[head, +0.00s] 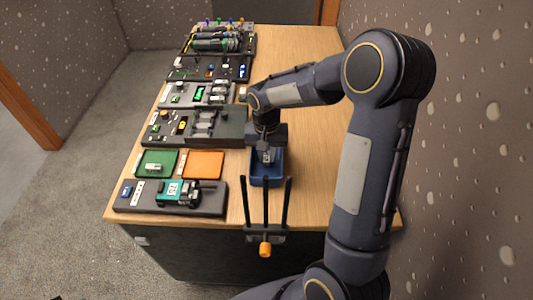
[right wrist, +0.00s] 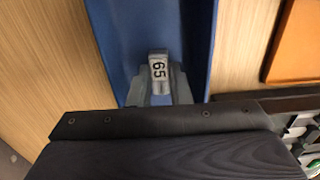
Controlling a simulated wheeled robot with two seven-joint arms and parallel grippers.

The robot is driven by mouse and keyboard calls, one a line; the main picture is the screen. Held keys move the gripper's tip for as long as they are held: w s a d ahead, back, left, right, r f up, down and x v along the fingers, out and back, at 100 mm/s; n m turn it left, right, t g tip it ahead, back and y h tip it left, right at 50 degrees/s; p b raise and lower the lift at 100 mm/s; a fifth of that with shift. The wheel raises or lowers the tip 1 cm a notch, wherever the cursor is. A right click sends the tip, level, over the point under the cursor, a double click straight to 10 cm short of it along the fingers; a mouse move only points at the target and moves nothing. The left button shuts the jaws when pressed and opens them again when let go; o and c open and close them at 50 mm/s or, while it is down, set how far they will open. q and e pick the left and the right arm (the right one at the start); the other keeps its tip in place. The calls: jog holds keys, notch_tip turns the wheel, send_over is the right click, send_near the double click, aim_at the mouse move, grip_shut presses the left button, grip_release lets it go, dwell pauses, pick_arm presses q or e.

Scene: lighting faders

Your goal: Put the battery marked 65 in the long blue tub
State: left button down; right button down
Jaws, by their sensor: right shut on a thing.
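The battery marked 65 (right wrist: 158,72) is a small grey-white block with a black number, seen in the right wrist view. My right gripper (right wrist: 160,95) is shut on it, and its fingers stand on either side of the block. The long blue tub (right wrist: 195,30) lies behind and below the battery in that view. In the head view my right gripper (head: 267,155) points down over the blue tub (head: 266,181); the battery is hard to make out there. Whether the battery touches the tub floor I cannot tell. My left gripper does not show.
Left of the tub are an orange tray (head: 203,164) and a green tray (head: 145,172) holding a small pale block. A dark panel (head: 130,205) with a teal device is in front of them. Several panels line the left side.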

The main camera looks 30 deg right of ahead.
aim_at(266, 156)
jog(key=shift+f, duration=0.1)
jog(key=c, duration=1.8)
grip_release()
jog(key=o, duration=0.5)
jog(key=shift+c, duration=0.2)
jog(key=shift+r, duration=0.25)
notch_tip(266, 156, up, 12)
jog(key=p, duration=0.1)
jog(key=shift+a+f, duration=0.1)
